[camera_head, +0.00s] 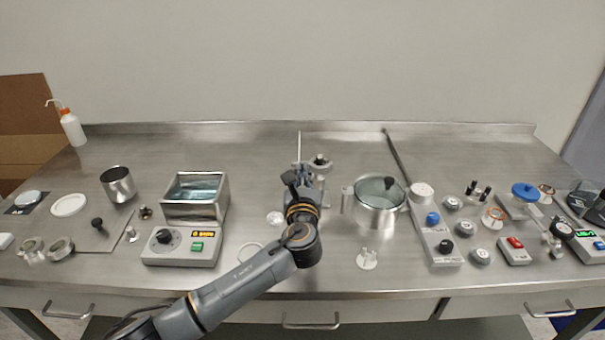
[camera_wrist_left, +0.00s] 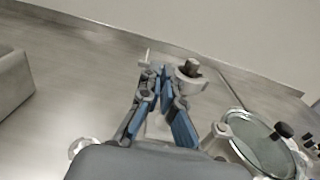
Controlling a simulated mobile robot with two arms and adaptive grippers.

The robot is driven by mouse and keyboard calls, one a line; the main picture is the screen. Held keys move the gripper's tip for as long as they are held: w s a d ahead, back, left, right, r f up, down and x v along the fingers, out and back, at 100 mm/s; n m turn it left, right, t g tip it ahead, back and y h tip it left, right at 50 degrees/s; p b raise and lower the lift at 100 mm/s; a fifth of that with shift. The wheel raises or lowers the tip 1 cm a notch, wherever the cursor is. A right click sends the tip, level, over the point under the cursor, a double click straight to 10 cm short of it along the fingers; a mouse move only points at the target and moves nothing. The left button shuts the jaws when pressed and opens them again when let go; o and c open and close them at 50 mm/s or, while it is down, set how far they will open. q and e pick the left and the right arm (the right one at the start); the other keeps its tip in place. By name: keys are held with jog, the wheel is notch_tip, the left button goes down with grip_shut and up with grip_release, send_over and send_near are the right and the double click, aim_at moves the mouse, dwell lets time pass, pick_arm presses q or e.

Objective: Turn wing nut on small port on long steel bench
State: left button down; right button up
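The small port (camera_head: 320,163) is a metal fitting with a dark knob on top, standing near the middle of the long steel bench (camera_head: 250,140). It also shows in the left wrist view (camera_wrist_left: 191,78), just right of the fingertips. I cannot make out the wing nut; the fingers may hide it. My left gripper (camera_head: 301,172) is beside the port, on its left. In the left wrist view its blue-padded fingers (camera_wrist_left: 160,78) converge, with tips close together. Whether they hold something is unclear. My right gripper is not in view.
A glass-lidded steel pot (camera_head: 380,215) stands right of my left gripper. A water bath (camera_head: 195,205) stands to the left, with a steel cup (camera_head: 118,184) beyond it. Several knobs and valves crowd the right side. The back strip of bench is mostly clear.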

pick_arm(q)
jog(key=shift+n, duration=0.3)
jog(key=shift+a+n+b, duration=0.2)
jog(key=shift+n+b, duration=0.1)
jog(key=shift+n, duration=1.15)
jog(key=shift+a+n+b, duration=0.2)
jog(key=shift+n+b, duration=0.1)
jog(key=shift+n, duration=1.45)
jog(key=c, duration=1.8)
grip_release()
jog(key=shift+o, duration=0.2)
jog(key=shift+f, duration=0.1)
jog(key=shift+s, duration=0.1)
jog(key=s, duration=1.1)
jog(key=shift+s, duration=0.4)
